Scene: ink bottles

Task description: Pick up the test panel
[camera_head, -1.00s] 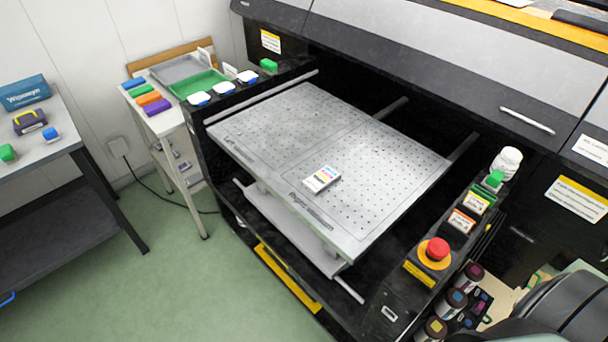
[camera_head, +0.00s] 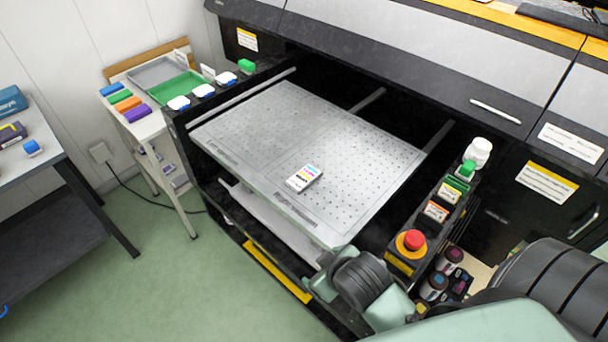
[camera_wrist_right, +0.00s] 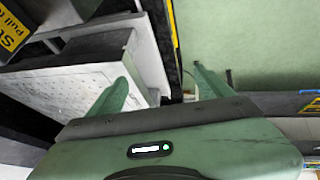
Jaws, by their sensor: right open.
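The test panel (camera_head: 304,178) is a small white card with coloured stripes. It lies flat on the perforated grey printer bed (camera_head: 352,160), near the bed's front edge. My right gripper (camera_wrist_right: 160,88) is open and empty in the right wrist view, its two green fingers spread. The bed's edge (camera_wrist_right: 60,85) shows beyond the fingers, and the panel is not seen in that view. In the head view my right arm comes in from the lower right, in front of the bed's right corner, and its fingers cannot be made out. My left gripper is not in view.
A red emergency button (camera_head: 413,240) and a white bottle (camera_head: 478,152) stand on the ledge right of the bed. Ink bottles (camera_head: 434,286) are below it. A green tray (camera_head: 187,86) and coloured blocks are on the left side table. Floor is clear in front.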

